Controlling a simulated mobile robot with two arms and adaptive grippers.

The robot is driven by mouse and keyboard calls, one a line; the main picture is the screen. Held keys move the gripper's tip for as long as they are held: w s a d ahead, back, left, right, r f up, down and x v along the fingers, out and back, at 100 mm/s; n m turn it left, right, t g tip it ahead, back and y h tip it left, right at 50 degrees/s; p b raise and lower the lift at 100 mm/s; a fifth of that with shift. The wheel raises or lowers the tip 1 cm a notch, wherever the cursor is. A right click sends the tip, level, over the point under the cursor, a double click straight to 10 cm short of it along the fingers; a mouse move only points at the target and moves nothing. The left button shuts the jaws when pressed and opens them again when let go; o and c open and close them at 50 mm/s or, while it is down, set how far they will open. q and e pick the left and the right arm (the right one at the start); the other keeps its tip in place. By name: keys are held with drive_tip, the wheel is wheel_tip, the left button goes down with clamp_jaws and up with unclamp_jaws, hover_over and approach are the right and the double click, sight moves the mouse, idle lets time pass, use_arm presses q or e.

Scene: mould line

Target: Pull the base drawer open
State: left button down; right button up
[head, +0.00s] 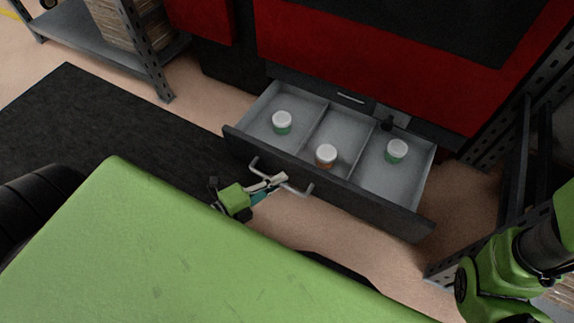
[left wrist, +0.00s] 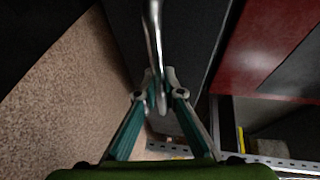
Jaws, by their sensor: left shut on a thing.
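The base drawer (head: 385,211) of the red and black machine stands pulled out, showing a grey inside with dividers. Its bar handle (head: 304,190) sits on the dark front panel. My left gripper (head: 277,181) is shut on the handle. In the left wrist view the metal handle (left wrist: 153,40) runs down between the two fingertips (left wrist: 155,100). Inside the drawer are a white-lidded green jar (head: 282,122) at left, a white-lidded orange jar (head: 326,155) in the middle and another white-lidded green jar (head: 397,150) at right. My right gripper is out of view.
The red machine body (head: 350,60) rises behind the drawer. A metal shelf (head: 110,52) with stacked goods stands at upper left, and a dark rack (head: 515,165) stands close on the right. A black mat (head: 75,120) lies on the floor at left.

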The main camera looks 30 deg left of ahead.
use_arm(q)
drive_tip(key=shift+s, duration=0.45)
drive_tip(key=c, duration=2.1)
unclamp_jaws()
drive_tip(key=shift+c, duration=0.2)
drive_tip(key=v, duration=1.2)
